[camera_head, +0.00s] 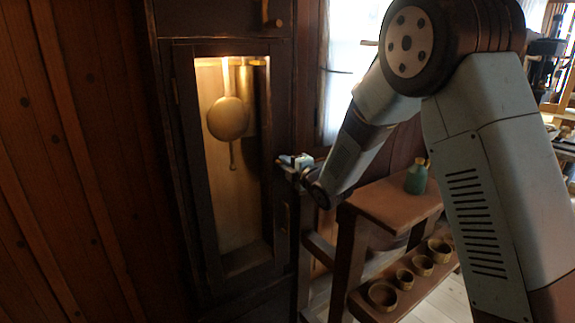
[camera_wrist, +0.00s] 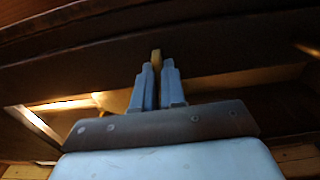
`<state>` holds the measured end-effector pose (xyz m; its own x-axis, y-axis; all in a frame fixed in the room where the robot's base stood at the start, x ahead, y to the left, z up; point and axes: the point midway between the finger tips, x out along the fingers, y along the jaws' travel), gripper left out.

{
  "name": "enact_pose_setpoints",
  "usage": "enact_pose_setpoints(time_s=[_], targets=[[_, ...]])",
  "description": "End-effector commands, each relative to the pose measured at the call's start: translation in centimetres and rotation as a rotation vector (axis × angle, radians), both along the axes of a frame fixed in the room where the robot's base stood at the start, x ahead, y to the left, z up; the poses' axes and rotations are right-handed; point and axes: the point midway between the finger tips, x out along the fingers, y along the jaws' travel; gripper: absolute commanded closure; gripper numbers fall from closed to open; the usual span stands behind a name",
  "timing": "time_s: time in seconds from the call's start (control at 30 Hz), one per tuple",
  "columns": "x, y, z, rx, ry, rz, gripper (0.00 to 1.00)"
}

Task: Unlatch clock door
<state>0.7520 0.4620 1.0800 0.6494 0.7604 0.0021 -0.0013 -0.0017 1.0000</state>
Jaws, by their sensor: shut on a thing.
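The tall dark clock case has a glazed door (camera_head: 279,105) whose frame looks closed against the case. Behind the glass hang a round brass pendulum (camera_head: 228,118) and a brass cylinder. My gripper (camera_head: 290,160) is at the right edge of the door, about mid-height. In the wrist view, the two pale blue fingers of my gripper (camera_wrist: 156,82) are shut on a small yellowish latch piece (camera_wrist: 156,57), whose tip shows between them. The rest of the latch is hidden by the fingers. In the head view the latch cannot be made out.
A wooden shelf unit (camera_head: 385,200) stands right of the clock, below my arm. It holds a green bottle (camera_head: 416,178) on top and several small bowls (camera_head: 404,279) lower down. A small handle (camera_head: 272,16) is on the case above the door.

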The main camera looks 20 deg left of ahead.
Motion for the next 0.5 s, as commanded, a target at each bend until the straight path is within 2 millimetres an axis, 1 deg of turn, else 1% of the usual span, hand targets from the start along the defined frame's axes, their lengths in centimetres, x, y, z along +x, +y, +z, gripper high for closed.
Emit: enact_pose_setpoints(time_s=[0.03,0.07,0.27,0.5], targets=[[-0.03,-0.03,-0.20,-0.003,0.003,0.000,1.00],[-0.03,-0.47,-0.20,-0.004,0.003,0.000,1.00],[0.03,-0.16,-0.26,0.009,0.018,-0.002,1.00],[0.07,-0.18,-0.31,0.078,0.100,-0.003,1.00]])
